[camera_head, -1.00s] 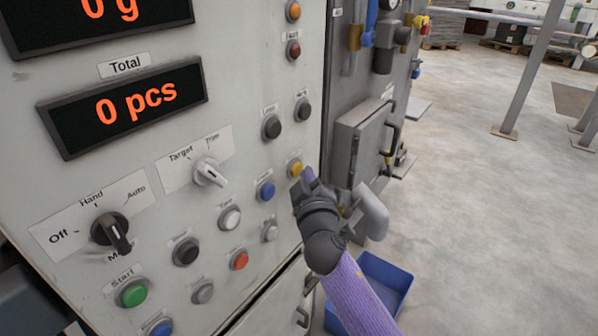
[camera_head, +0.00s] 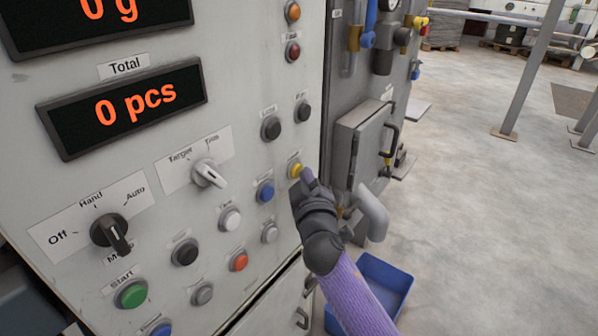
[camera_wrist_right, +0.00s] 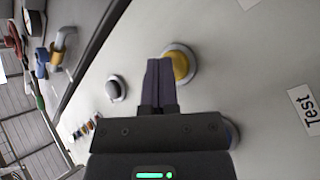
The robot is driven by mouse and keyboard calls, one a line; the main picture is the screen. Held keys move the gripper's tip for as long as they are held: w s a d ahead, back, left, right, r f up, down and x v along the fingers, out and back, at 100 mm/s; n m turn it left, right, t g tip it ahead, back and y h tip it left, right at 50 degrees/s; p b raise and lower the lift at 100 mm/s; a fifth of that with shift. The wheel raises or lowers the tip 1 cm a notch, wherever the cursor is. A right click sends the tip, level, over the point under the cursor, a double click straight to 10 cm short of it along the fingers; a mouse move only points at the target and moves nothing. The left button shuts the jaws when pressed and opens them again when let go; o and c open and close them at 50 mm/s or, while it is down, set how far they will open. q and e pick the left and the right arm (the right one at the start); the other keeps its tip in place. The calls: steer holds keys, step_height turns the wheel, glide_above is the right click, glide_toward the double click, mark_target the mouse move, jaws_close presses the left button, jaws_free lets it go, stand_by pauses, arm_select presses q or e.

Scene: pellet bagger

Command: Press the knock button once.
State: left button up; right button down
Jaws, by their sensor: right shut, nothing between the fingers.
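The control panel (camera_head: 235,130) carries several round buttons; the small labels near my gripper are too small to read, so I cannot confirm which is marked knock. A yellow button (camera_head: 295,170) in a pale ring sits near the panel's right edge. My right gripper (camera_head: 307,176) is shut and empty, its fingertips right by the yellow button. In the right wrist view the closed fingertips (camera_wrist_right: 160,62) partly cover the yellow button (camera_wrist_right: 182,65). I cannot tell whether they touch it. My left gripper is not in view.
A blue button (camera_head: 265,191), a white button (camera_head: 230,218) and two black buttons, one here (camera_head: 271,128), are close by. A grey box with a handle (camera_head: 362,140) stands right of the panel. A blue bin (camera_head: 385,283) is on the floor below.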

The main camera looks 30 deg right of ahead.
steer(key=shift+s+d, duration=0.2)
steer(key=shift+s, duration=0.35)
steer(key=s+d+p, duration=0.2)
steer(key=s, duration=0.3)
steer(key=shift+s+d, duration=0.15)
steer(key=shift+s, duration=0.15)
stand_by(0.3)
